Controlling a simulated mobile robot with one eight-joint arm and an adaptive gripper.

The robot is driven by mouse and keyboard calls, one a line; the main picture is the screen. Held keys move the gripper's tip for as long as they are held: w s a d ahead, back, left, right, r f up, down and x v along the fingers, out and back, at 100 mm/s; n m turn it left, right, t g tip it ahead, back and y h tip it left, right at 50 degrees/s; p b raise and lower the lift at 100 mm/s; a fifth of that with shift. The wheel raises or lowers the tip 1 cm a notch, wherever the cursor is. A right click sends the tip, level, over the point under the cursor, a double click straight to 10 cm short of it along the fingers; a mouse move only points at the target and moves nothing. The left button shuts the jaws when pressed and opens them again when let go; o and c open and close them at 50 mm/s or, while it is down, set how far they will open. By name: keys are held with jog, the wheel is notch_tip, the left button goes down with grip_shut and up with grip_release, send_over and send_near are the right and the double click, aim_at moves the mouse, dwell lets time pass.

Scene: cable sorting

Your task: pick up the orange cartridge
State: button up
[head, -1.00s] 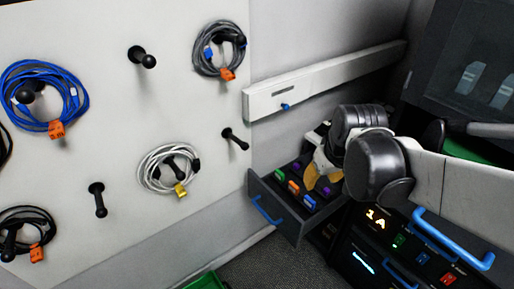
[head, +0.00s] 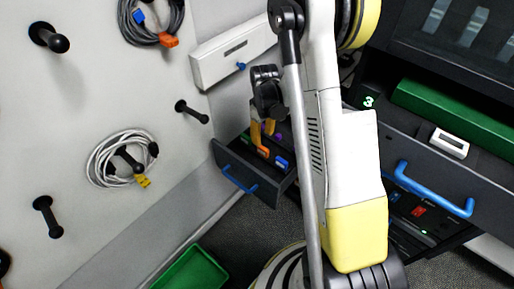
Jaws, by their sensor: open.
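The orange cartridge (head: 263,152) lies in the open dark drawer (head: 232,170) at the middle of the head view. My gripper (head: 263,131) points down into the drawer, its tan fingers just behind the orange cartridge in the picture. The fingers are apart, and I see nothing held between them. I cannot tell whether they touch the cartridge. A blue cartridge (head: 281,162) lies to the right of the orange one. My gripper and arm hide part of the drawer.
The pegboard wall with hung cables (head: 122,158) stands at left, beside the drawer. A white rail (head: 230,55) runs behind my gripper. Another drawer with a blue handle (head: 432,190) and a green block (head: 455,115) is at right. A green bin (head: 190,270) sits on the floor.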

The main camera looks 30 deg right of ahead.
aim_at(263, 148)
notch_tip(263, 148, down, 4)
jog(key=shift+f+b, duration=0.25)
jog(key=shift+b, duration=0.55)
jog(key=f+b, duration=0.1)
jog(key=f, duration=0.1)
jog(key=f+b, duration=0.2)
jog(key=f, duration=0.1)
jog(key=shift+w+d+f, duration=0.2)
jog(key=shift+f, duration=0.1)
jog(key=shift+r, duration=0.1)
grip_shut()
